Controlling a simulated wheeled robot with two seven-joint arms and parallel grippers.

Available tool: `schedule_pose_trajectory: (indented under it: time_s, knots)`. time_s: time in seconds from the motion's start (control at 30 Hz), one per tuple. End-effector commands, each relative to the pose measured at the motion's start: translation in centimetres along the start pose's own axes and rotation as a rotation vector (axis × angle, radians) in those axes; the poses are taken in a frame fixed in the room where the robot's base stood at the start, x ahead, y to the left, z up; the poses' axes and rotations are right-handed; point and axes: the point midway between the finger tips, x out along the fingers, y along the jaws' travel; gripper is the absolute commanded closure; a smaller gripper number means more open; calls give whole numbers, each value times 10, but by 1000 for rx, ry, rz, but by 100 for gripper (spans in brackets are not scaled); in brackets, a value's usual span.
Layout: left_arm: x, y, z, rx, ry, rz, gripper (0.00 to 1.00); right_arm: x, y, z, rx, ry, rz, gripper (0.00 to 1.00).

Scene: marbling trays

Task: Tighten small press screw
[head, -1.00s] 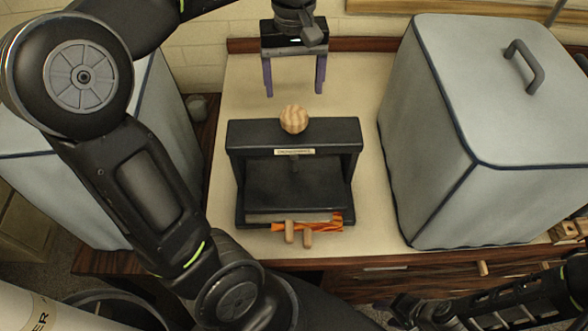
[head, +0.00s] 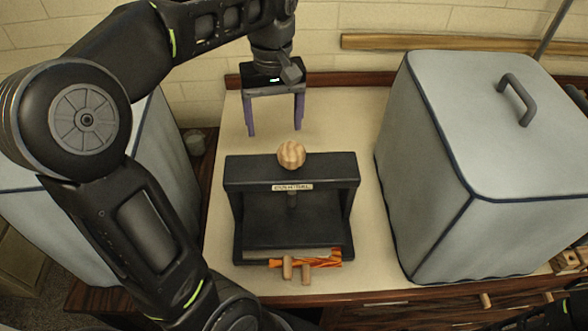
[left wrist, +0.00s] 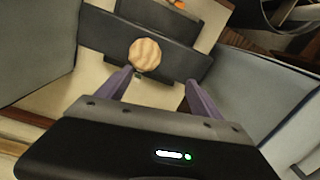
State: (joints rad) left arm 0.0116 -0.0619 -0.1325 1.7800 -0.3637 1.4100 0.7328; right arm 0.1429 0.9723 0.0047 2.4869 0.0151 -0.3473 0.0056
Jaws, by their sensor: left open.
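The small black press (head: 236,215) stands on the light counter, with a label on its top bar. My left gripper (head: 274,130) is open and empty, with purple fingers pointing down behind the press, beyond the knob. In the left wrist view the knob (left wrist: 145,54) shows ahead of the open fingers (left wrist: 158,80), between them and apart from both. My right gripper is not clearly seen.
A grey covered box (head: 430,200) with a handle stands close to the right of the press, and another covered box (head: 175,150) is at the left. Wooden pegs and an orange piece (head: 318,262) lie at the press front. A wall (head: 330,55) is behind.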

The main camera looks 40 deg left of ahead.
Motion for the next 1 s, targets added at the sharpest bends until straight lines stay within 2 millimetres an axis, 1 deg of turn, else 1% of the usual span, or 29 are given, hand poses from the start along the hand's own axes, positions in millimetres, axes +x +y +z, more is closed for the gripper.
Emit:
schedule_pose_trajectory:
  time_s: [0.03, 0.1, 0.17, 0.23, 0.37, 0.4, 0.47, 0.53, 0.6, 0.7, 1.0]
  knots:
    - [3, -7, -3, -20, -4, -5, 24, 1, 0, 0, 0, 0, 0, 56]
    - [4, -12, -4, -8, -5, -7, 24, 2, 0, 0, 0, 0, 0, 56]
    - [3, -12, -3, 35, -4, -9, 24, 2, 0, 0, 0, 0, -1, 56]
    - [2, -10, -1, 123, -2, -9, 24, 3, 1, 0, -1, 0, -1, 56]
    - [-3, 6, 8, 360, 9, -2, 24, 3, 1, 0, -1, 1, -1, 56]
    - [-6, 15, 13, 448, 15, 2, 24, 3, 1, 0, -1, 1, -1, 56]
    - [-11, 27, 20, 569, 24, 8, 24, 3, 0, 0, -1, 1, -2, 56]
    - [-12, 30, 23, 653, 26, 10, 24, 3, 0, 0, -1, 2, -2, 56]
    - [-12, 30, 23, 699, 25, 11, 24, 3, 0, 0, -1, 2, -2, 56]
    - [-12, 30, 22, 724, 25, 11, 24, 3, 0, 0, -1, 2, -2, 56]
    - [-10, 30, 22, 722, 25, 11, 24, 5, 1, 0, -1, 2, -2, 56]
